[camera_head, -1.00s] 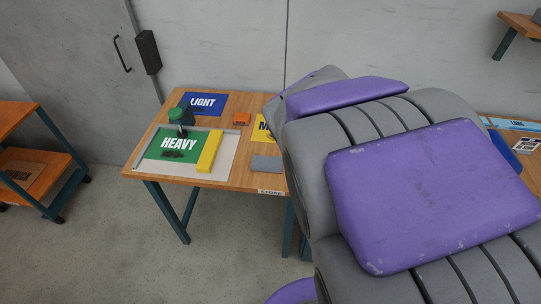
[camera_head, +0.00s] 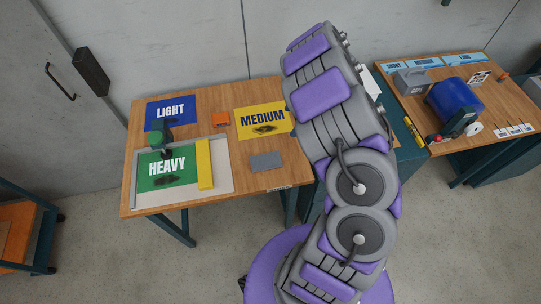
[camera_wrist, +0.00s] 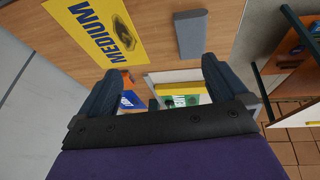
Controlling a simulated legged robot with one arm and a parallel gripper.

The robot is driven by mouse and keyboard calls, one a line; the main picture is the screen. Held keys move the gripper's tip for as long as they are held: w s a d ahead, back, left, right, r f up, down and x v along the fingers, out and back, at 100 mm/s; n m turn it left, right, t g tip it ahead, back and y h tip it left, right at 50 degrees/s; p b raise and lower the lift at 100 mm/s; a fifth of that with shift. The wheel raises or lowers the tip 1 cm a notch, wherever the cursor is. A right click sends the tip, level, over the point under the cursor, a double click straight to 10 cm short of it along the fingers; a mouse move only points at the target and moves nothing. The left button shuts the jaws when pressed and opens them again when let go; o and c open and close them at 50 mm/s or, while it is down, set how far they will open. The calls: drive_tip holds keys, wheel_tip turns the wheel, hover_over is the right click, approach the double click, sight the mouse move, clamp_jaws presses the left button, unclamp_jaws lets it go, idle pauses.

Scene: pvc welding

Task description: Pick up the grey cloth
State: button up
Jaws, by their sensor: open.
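The grey cloth (camera_head: 266,161) is a small flat grey rectangle on the wooden table, right of the yellow bar and below the yellow MEDIUM mat. It also shows in the wrist view (camera_wrist: 191,36), at the top, beyond the right finger. My gripper (camera_wrist: 162,72) is open, with two dark fingers spread and nothing between them. It is apart from the cloth. In the head view my arm rises at the right of the table, and the gripper's fingers cannot be made out there.
The wooden table (camera_head: 215,132) carries a blue LIGHT mat (camera_head: 183,103), a yellow MEDIUM mat (camera_head: 262,119), a green HEAVY mat (camera_head: 155,180), a yellow bar (camera_head: 204,164), a small orange block (camera_head: 221,118) and a green-topped tool (camera_head: 155,141). A second workbench (camera_head: 404,96) with tools stands at the right.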

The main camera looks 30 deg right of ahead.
drive_tip(key=s+a+f+g, duration=0.1)
drive_tip(key=s+a, duration=0.2)
drive_tip(key=a, duration=0.1)
drive_tip(key=y+b, duration=0.1)
hover_over(271, 159)
drive_tip(key=d, duration=0.4)
drive_tip(key=f, duration=0.6)
drive_tip(key=s+f, duration=0.1)
drive_tip(key=f, duration=0.3)
drive_tip(key=shift+f, duration=0.1)
drive_tip(key=a, duration=0.1)
drive_tip(key=a+f, duration=0.1)
drive_tip(key=a, duration=0.1)
drive_tip(key=a+f, duration=0.1)
drive_tip(key=shift+w+a+b, duration=0.3)
drive_tip(key=shift+a+b, duration=0.05)
drive_tip(key=shift+b, duration=0.05)
drive_tip(key=f, duration=0.2)
drive_tip(key=d+f, duration=0.1)
drive_tip(key=shift+w+f, duration=0.25)
drive_tip(key=shift+w, duration=0.05)
drive_tip(key=shift+d+f, duration=0.25)
drive_tip(key=shift+w+a+r, duration=0.1)
drive_tip(key=shift+a, duration=0.6)
drive_tip(key=shift+c, duration=0.5)
drive_tip(key=shift+a, duration=0.6)
drive_tip(key=shift+c, duration=2.2)
drive_tip(key=shift+d, duration=0.95)
drive_tip(key=c, duration=0.5)
